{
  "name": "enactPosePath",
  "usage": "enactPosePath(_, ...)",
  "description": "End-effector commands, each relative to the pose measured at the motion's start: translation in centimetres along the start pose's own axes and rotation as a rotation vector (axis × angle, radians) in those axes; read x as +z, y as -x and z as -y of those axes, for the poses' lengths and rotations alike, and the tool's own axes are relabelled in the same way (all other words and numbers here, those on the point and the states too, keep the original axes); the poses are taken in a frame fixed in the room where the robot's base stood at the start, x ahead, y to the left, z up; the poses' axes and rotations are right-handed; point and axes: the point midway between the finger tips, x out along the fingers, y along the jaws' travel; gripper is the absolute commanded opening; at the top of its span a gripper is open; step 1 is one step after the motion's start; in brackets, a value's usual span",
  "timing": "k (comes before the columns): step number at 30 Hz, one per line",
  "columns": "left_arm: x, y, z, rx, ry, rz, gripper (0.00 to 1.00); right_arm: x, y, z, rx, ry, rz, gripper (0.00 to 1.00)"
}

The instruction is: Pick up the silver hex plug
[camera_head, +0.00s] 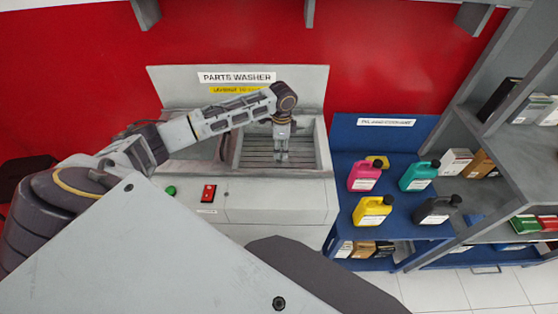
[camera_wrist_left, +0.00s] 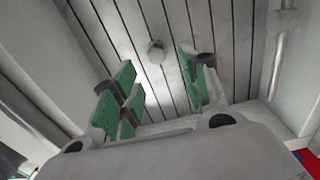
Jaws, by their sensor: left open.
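The silver hex plug (camera_wrist_left: 156,52) is a small pale grey piece lying on the slatted floor of the parts washer basin. In the left wrist view it shows just beyond the gap between my fingertips, apart from them. My left gripper (camera_wrist_left: 160,82) is open and empty, with green pads on its fingers. In the head view my left gripper (camera_head: 281,155) points down into the basin of the parts washer (camera_head: 275,203). I cannot make out the plug in the head view. My right gripper is not in view.
The basin's walls (camera_wrist_left: 282,60) stand close around my left gripper. A blue bench (camera_head: 342,172) to the right holds pink, teal, yellow and dark jugs. Grey shelves (camera_head: 512,170) with boxes stand further right. A red switch (camera_head: 208,193) is on the washer's front.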

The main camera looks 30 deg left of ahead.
Motion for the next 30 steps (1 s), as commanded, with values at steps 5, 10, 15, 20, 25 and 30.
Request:
enactPosePath(5,0.0,0.0,0.0,0.0,0.0,0.0,0.45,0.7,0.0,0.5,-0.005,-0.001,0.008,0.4)
enactPosePath(10,0.1,-0.5,-0.1,0.001,0.0,0.001,0.45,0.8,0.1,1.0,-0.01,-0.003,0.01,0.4)
enactPosePath(15,0.4,-2.1,-0.2,0.002,0.001,0.002,0.45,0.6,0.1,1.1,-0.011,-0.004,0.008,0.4)
enactPosePath(20,0.5,-4.0,-0.2,0.002,0.001,0.0,0.45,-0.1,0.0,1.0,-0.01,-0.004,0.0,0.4)
enactPosePath(25,0.5,-5.1,-0.2,0.001,-0.001,0.001,0.45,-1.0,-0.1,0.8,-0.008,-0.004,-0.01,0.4)
enactPosePath(30,0.5,-5.2,-0.2,0.0,-0.001,0.0,0.45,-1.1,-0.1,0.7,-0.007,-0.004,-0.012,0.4)
